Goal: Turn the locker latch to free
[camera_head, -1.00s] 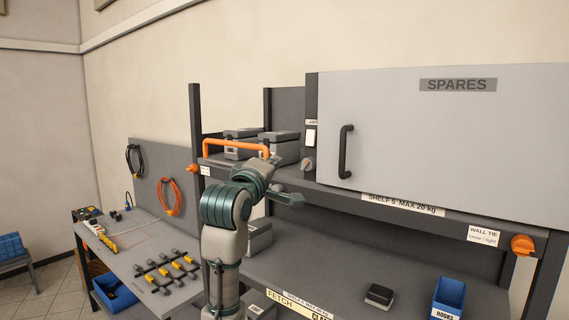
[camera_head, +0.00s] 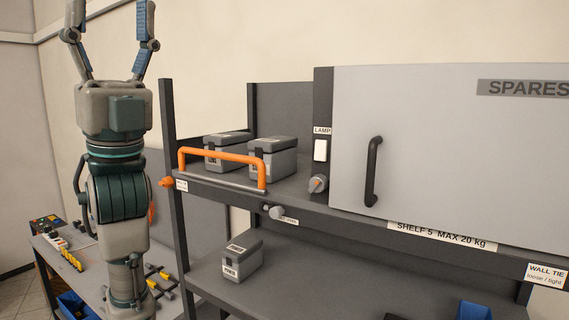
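The grey locker marked SPARES (camera_head: 455,150) is closed at the right, with a dark upright handle (camera_head: 373,172). A round grey knob with an orange mark (camera_head: 318,184) sits on the dark post left of the door, below a white LAMP switch. A second grey knob (camera_head: 275,212) with a small label is on the shelf's front edge. I cannot tell for certain which knob is the latch. My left gripper (camera_head: 109,40) is raised at the far left, fingers pointing up, wide apart and empty, well away from both knobs. My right gripper is not in view.
An orange rail (camera_head: 222,154) guards two grey boxes (camera_head: 272,157) on the upper shelf. Another grey box (camera_head: 242,256) stands on the lower shelf. An orange knob (camera_head: 167,182) sits on the left post. A workbench (camera_head: 60,262) is behind my arm.

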